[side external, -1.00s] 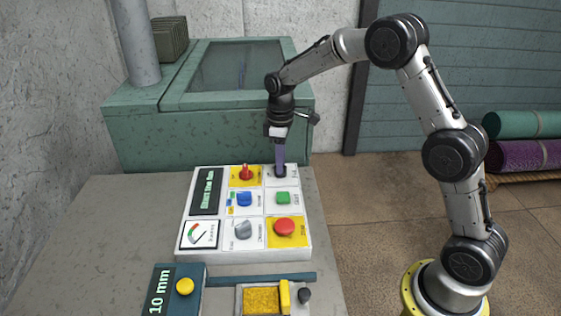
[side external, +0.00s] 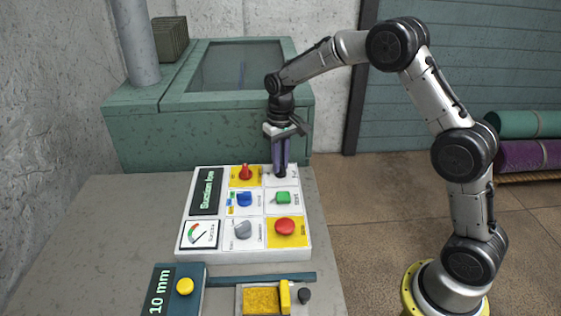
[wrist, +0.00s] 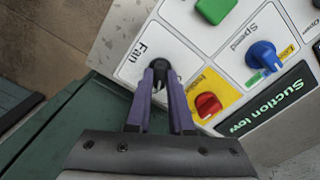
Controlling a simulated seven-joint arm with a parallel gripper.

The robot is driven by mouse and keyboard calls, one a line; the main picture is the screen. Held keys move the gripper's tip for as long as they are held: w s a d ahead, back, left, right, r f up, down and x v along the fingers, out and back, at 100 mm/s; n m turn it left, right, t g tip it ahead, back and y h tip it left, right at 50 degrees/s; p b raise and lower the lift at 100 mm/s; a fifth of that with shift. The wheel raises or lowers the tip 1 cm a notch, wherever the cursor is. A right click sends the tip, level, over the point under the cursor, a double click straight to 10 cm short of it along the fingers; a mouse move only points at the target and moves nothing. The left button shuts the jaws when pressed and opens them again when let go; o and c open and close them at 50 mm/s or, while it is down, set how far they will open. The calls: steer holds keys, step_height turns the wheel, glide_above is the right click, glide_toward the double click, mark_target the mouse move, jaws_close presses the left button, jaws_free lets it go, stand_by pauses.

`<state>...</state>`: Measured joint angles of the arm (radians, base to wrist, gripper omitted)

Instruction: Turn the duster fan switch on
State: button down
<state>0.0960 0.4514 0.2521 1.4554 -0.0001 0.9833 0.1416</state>
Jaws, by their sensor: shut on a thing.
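The white control panel (side external: 262,254) lies on the table with several labelled switches. The cell marked "Fan" is at its far right corner and holds a small black switch (wrist: 158,66). My gripper (side external: 281,171) points down over this cell, and its purple fingers are shut on the black fan switch. The wrist view shows the fingertips (wrist: 160,70) on either side of the switch, hiding part of it. The panel display (wrist: 267,115) reads "Suction low". Whether the switch stands at on or off cannot be told.
Beside the fan cell are a red knob (wrist: 206,105) on yellow, a blue knob (wrist: 263,56) and a green button (side external: 283,197). A red button (side external: 285,227) is nearer the front. A green machine (side external: 200,130) stands behind.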

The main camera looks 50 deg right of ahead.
mark_target(281, 165)
steer(key=shift+r, duration=0.1)
stand_by(0.5)
steer(key=c, duration=0.8)
jaws_free()
step_height(281, 165, up, 14)
